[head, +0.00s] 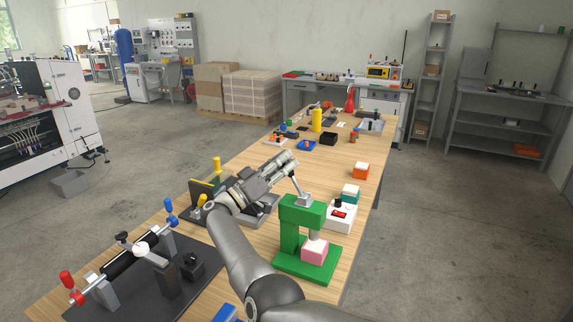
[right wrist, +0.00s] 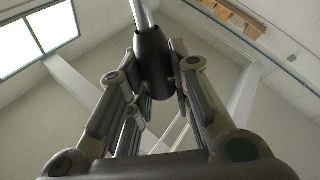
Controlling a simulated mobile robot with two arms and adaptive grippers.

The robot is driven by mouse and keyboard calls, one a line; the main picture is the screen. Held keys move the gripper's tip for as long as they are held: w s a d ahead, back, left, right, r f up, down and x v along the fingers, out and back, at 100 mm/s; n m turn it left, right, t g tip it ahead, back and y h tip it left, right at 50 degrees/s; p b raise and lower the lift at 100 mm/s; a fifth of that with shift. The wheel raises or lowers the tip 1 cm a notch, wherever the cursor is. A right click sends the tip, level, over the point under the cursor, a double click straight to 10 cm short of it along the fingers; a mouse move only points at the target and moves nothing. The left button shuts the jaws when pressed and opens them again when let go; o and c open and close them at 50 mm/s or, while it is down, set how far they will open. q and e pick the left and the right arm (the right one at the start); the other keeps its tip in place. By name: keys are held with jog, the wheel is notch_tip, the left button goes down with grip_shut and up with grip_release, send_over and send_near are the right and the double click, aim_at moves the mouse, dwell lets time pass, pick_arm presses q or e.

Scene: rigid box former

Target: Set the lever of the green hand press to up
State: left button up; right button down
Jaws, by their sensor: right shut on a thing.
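The green hand press (head: 290,228) stands on the wooden table, on a green base, with a pink and white block (head: 315,248) under its ram. Its grey lever (head: 297,187) rises from the top of the press and leans up and left toward my right gripper (head: 287,163). In the right wrist view my right gripper (right wrist: 157,80) is shut on the lever's dark knob (right wrist: 151,55), with the metal rod (right wrist: 142,14) running out past it. My left gripper is not in view.
A white box with a red switch (head: 340,214) stands close right of the press. A teal and white block (head: 350,193) and an orange block (head: 361,170) lie beyond. A dark fixture with red and blue handles (head: 187,285) fills the front left.

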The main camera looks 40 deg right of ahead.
jog(key=shift+w+a+f, duration=0.1)
jog(key=shift+f, duration=0.05)
jog(key=c, duration=1.5)
grip_release()
jog(key=shift+c, duration=0.2)
jog(key=shift+o, duration=1.3)
jog(key=shift+w, duration=0.2)
jog(key=shift+s, duration=0.1)
jog(key=v, duration=0.7)
jog(key=shift+a, duration=0.25)
jog(key=shift+f, duration=0.15)
